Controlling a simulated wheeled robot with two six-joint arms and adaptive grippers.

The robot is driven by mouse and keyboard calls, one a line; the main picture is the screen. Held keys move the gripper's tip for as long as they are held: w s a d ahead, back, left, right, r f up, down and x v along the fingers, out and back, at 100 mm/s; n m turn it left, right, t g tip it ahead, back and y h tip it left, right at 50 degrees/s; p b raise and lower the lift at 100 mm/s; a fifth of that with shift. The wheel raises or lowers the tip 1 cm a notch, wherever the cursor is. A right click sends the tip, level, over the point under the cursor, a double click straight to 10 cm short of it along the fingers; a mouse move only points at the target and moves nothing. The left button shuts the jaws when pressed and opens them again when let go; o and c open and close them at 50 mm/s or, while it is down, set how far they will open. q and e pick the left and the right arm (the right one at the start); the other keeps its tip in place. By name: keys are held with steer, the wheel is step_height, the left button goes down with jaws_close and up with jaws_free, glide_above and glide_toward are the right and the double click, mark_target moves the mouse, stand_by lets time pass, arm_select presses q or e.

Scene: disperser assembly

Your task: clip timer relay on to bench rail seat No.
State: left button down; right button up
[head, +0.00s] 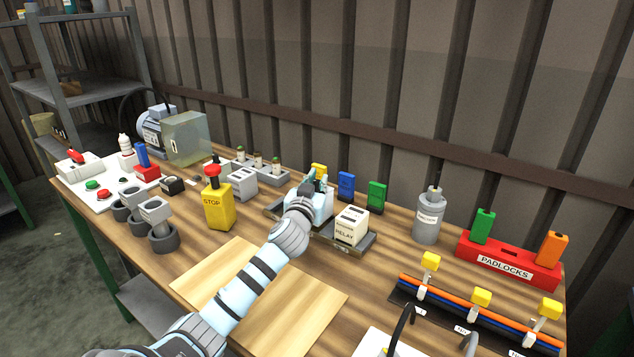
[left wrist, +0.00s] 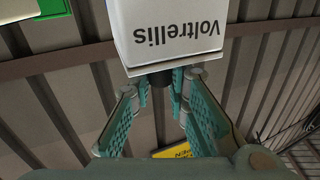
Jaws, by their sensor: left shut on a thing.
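My left gripper (head: 318,186) is over the bench rail (head: 360,246) in the middle of the bench. In the left wrist view its fingers (left wrist: 160,90) are closed on a dark stub at the edge of a white box marked Voltrellis (left wrist: 180,30), apparently the timer relay. In the head view a pale body (head: 322,208) shows at the gripper, partly hidden by it; I cannot tell whether it touches the rail. A cream block marked RELAY (head: 351,228) stands on the rail's right part. The seat numbers are not readable. My right gripper is not in view.
Blue (head: 346,186) and green (head: 377,195) blocks stand close behind the rail. A grey canister (head: 429,217) and a red padlock stand (head: 508,261) are to the right. A yellow stop box (head: 218,207) is left. A bare pale board (head: 250,290) lies in front.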

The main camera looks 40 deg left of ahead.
arm_select(q)
steer(key=shift+f+b, duration=1.2)
steer(key=shift+f, duration=0.15)
steer(key=c, duration=1.5)
jaws_free()
steer(key=shift+o, duration=0.2)
steer(key=shift+s, duration=0.1)
steer(key=v, duration=1.2)
